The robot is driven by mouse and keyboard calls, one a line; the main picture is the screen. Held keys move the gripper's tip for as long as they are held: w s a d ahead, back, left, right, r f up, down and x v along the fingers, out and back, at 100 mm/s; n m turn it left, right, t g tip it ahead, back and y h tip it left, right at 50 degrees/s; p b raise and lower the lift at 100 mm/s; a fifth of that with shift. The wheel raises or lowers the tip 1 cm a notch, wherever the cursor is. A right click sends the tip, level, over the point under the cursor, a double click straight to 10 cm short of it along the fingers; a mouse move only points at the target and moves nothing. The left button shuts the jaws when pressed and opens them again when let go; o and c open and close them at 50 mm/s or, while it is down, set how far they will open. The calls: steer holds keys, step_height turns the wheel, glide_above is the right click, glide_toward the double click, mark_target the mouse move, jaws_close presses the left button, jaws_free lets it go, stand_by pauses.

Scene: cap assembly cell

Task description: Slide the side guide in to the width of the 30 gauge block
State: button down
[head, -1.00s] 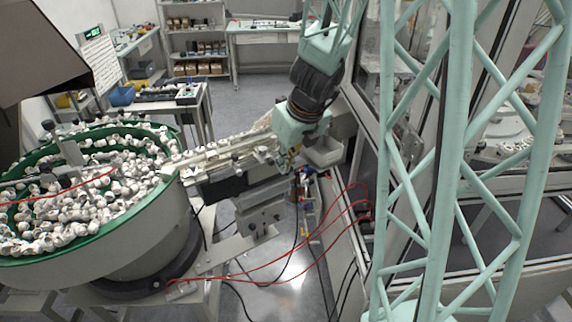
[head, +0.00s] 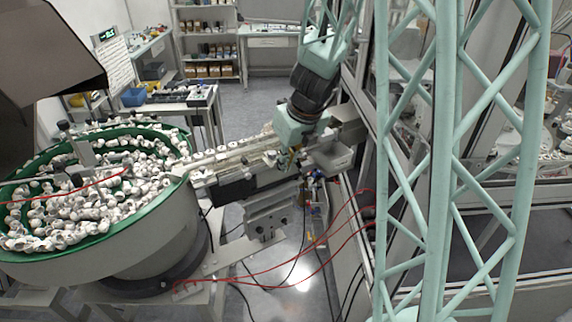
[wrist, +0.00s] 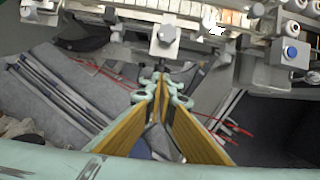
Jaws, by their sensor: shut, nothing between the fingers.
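My gripper (wrist: 160,76) is shut and empty in the wrist view, its fingertips just below the feed track. In the head view my gripper (head: 285,163) is at the near side of the track's right-hand part; its fingers are too small to make out. The track (head: 232,155) runs from the bowl to the right, with white caps in a row. The side guide seems to be the pale bar (wrist: 120,14) along the track's near edge, but I cannot tell for certain. A grey clamp block with a knob (wrist: 165,40) sits just beyond my fingertips. I cannot make out the 30 gauge block.
A round bowl feeder (head: 120,255) full of white caps stands at left. A block with a blue knob (wrist: 290,53) is at the wrist view's right. Red hoses (head: 330,245) hang below the track. A glazed enclosure frame stands to the right.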

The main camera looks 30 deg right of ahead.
steer(key=shift+w, duration=0.1)
steer(key=shift+w+p, duration=0.75)
steer(key=shift+w, duration=0.15)
steer(key=shift+s, duration=0.15)
steer(key=s+r+p, duration=0.4)
steer(key=s+r, duration=0.3)
steer(key=r, duration=0.2)
steer(key=shift+s+d+r+p, duration=0.15)
steer(key=shift+s+r+p, duration=0.1)
steer(key=shift+r+p, duration=0.1)
stand_by(0.5)
